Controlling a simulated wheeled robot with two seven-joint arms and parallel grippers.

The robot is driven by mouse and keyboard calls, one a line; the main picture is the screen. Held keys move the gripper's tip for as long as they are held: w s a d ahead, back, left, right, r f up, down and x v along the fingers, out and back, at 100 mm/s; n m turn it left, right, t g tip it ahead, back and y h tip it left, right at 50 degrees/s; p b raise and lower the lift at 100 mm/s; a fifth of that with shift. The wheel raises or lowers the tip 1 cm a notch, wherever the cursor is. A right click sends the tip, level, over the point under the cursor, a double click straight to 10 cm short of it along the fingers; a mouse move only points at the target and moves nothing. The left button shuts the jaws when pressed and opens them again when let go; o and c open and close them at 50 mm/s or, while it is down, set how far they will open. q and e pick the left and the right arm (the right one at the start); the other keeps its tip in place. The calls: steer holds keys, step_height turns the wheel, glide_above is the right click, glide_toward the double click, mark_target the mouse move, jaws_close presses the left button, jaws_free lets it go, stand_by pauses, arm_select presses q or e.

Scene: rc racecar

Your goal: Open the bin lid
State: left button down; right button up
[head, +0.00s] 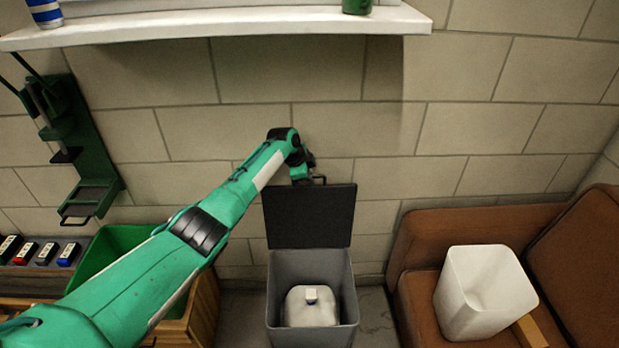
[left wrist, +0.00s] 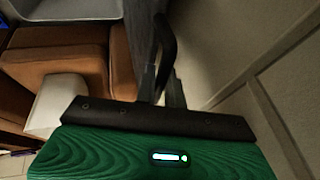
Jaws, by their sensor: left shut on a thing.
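The grey bin (head: 345,290) stands on the floor against the wall, with a white jug (head: 311,305) with a small cap inside. Its dark lid (head: 310,217) stands upright at the back, so the bin is open at the top. The fingertips are partly hidden. My right gripper is not in view.
A brown armchair (head: 420,240) with a white open container (head: 480,290) on it is right of the bin. A green bin (head: 112,243) and a wooden crate (head: 205,305) are to the left. A white shelf (head: 220,24) overhangs above, and a green wall-mounted device (head: 85,140) hangs at left.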

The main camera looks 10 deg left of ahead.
arm_select(q)
steer(key=c, duration=1.5)
jaws_free()
